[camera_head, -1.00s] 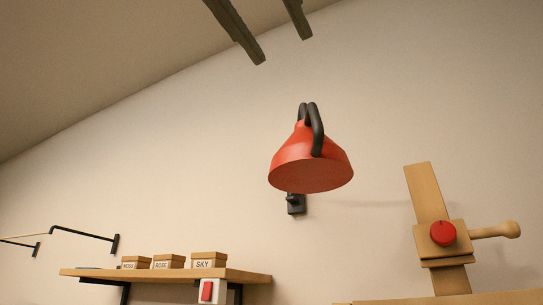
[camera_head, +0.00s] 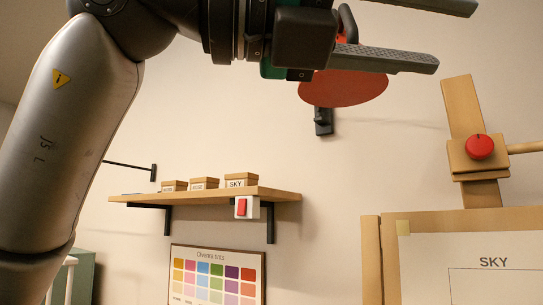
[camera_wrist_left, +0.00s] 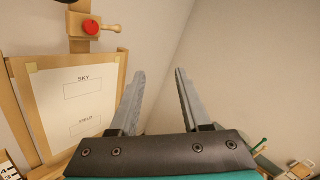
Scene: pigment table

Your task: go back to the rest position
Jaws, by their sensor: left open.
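My left gripper (camera_head: 456,38) shows at the top of the head view, with its arm coming in from the left. Its two dark fingers point right and stand apart, with nothing between them. One finger passes in front of a red lamp (camera_head: 345,90) on the wall; I cannot tell the distance between them. In the left wrist view the same gripper (camera_wrist_left: 160,71) has its fingers spread and empty against bare wall. My right gripper is in neither view.
A colour chart (camera_head: 217,277) hangs below. At right stands an easel (camera_head: 371,260) with a SKY sheet (camera_head: 470,285) and red knob (camera_head: 480,147).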

